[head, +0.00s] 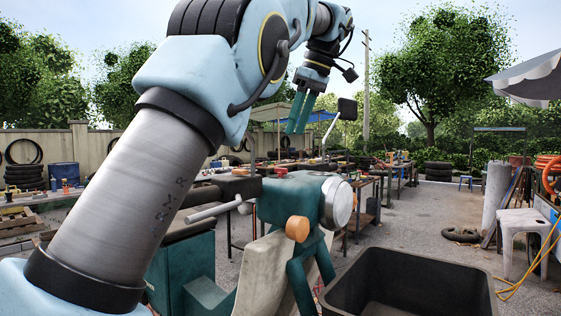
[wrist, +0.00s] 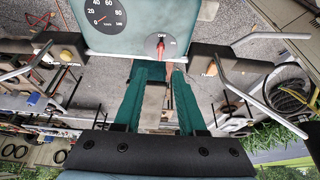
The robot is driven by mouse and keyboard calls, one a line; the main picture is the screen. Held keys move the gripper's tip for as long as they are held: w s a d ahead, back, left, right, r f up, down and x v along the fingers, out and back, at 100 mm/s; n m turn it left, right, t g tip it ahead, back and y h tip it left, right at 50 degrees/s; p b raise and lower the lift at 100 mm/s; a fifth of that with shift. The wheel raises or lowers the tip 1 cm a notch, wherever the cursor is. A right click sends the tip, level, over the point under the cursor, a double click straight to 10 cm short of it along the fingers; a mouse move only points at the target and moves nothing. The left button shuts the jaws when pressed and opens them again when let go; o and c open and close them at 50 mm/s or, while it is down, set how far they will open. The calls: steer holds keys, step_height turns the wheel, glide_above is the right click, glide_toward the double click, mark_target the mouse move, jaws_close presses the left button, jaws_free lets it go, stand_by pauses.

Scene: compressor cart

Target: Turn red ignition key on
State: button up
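The red ignition key (wrist: 161,48) sits upright in a dial with OFF and ON lettering on the teal dash panel (wrist: 125,40), at the top centre of the wrist view. My gripper (wrist: 166,72) is open, its two teal fingers apart with nothing between them. In the wrist view its fingertips appear just below the key, not around it. In the head view my gripper (head: 295,130) hangs pointing down above the teal vehicle front (head: 300,196). The key cannot be made out clearly in the head view.
A speedometer (wrist: 104,14) is left of the key. Handlebar levers flank the panel. A mirror (head: 347,108) stands close to my gripper. A round headlight (head: 338,203) and orange lamp (head: 297,229) are at the front. A dark bin (head: 410,275) stands to the right.

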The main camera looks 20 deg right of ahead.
mark_target(281, 172)
steer(key=x, duration=0.9)
steer(key=shift+w+f, duration=0.15)
steer(key=shift+f, duration=0.15)
steer(key=shift+c, duration=0.2)
jaws_close()
